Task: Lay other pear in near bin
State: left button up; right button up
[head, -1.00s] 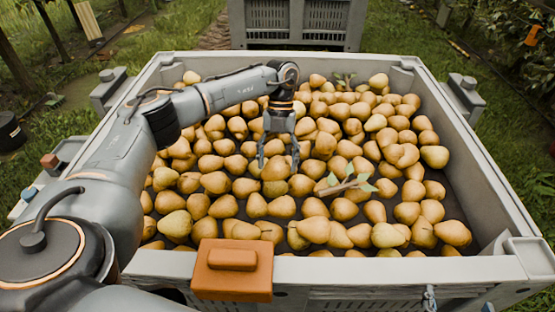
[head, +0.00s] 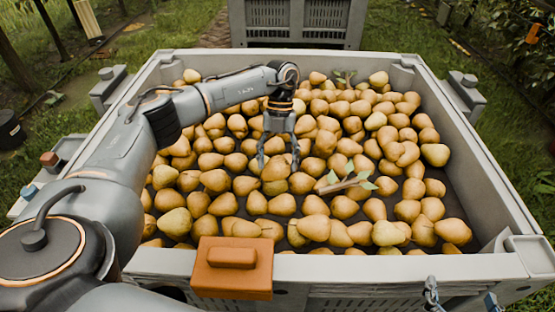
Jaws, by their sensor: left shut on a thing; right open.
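The near bin (head: 470,149) is a large grey crate filled with many yellow-brown pears. My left gripper (head: 278,160) points down over the middle of the pears. Its fingers are shut on a greenish-yellow pear (head: 274,171), which sits low among the other pears. I cannot tell whether this pear touches those under it. My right gripper is not clearly in view; only small dark and blue parts show at the bottom right edge.
A leafy twig (head: 346,184) lies on the pears right of my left gripper. An orange block (head: 232,267) sits on the bin's front rim. A second grey bin (head: 297,40) stands behind. Dark bare floor shows inside the bin at the right. Grass surrounds the bins.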

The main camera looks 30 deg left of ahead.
pick_arm(q)
jog(key=shift+f+b, duration=0.5)
jog(key=shift+f, duration=0.8)
pick_arm(e)
jog(key=shift+w+a+r+t+y, duration=0.15)
jog(key=shift+w+a+r+t, duration=0.1)
jog(key=shift+r+t, duration=0.35)
jog(key=shift+w+a+r+t+y, duration=0.1)
jog(key=shift+w+r+t+y, duration=0.2)
jog(key=shift+r, duration=0.5)
jog(key=shift+w+a+r+t+y, duration=0.1)
jog(key=shift+w+a+r+t, duration=0.15)
jog(key=shift+r+t, duration=0.35)
jog(key=shift+r, duration=0.1)
pick_arm(q)
jog(key=o, duration=1.6)
jog(key=shift+o, duration=0.2)
jog(key=v, duration=1.2)
pick_arm(e)
jog(key=shift+d, duration=0.1)
